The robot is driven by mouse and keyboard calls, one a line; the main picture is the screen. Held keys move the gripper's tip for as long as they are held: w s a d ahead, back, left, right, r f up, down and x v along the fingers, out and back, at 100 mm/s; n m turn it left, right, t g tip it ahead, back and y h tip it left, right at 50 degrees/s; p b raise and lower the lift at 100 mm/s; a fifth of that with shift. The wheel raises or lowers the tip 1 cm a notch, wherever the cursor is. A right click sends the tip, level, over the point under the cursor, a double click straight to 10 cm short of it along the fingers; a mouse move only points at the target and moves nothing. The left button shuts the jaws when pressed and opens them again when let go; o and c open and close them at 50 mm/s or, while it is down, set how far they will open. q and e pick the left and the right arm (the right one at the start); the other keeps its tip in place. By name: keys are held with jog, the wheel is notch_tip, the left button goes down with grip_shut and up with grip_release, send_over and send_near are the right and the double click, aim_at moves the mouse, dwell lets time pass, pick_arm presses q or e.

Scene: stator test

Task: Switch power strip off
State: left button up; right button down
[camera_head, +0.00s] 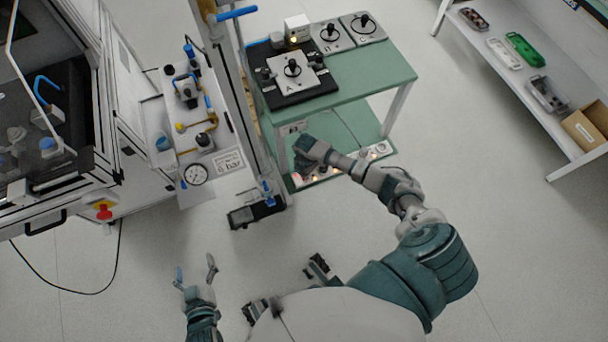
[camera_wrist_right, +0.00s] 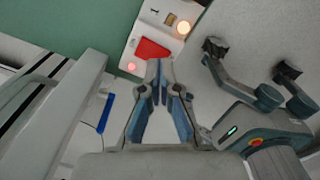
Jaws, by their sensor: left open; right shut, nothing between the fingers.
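The white power strip (camera_head: 352,161) lies along the front edge of the green table's lower shelf, with several lights glowing. In the right wrist view the strip (camera_wrist_right: 149,18) shows a red rocker switch (camera_wrist_right: 152,49), a glowing round light (camera_wrist_right: 183,27) and a smaller reddish light at its end. My right gripper (camera_wrist_right: 160,68) is shut and empty, its fingertips just below the red switch in that picture; I cannot tell whether they touch it. In the head view my right gripper (camera_head: 303,165) hides part of the strip. My left gripper (camera_head: 196,270) is open and empty over the floor.
The green table (camera_head: 375,75) carries a black board with a stator fixture. A post (camera_head: 240,100) and a bench with a gauge (camera_head: 196,174) stand left of it. A shelf (camera_head: 520,85) with trays and a cardboard box (camera_head: 588,127) is at the right. Floor between is clear.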

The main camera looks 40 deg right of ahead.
pick_arm(q)
jog(key=shift+s, duration=0.1)
dwell(0.5)
jog(key=shift+s+f+b, duration=0.1)
jog(key=shift+f+b, duration=0.55)
jog(key=shift+f, duration=0.25)
pick_arm(e)
jog(key=shift+f, duration=1.15)
jog(key=shift+r+p, duration=0.7)
jog(key=shift+r, duration=0.1)
jog(key=shift+r+p, duration=2.35)
jog(key=shift+r, duration=0.45)
pick_arm(q)
notch_tip(320, 180, up, 8)
jog(key=shift+w+r+t, duration=0.25)
jog(key=shift+w+t, duration=0.05)
jog(key=shift+w, duration=0.15)
pick_arm(e)
jog(key=shift+f, duration=0.15)
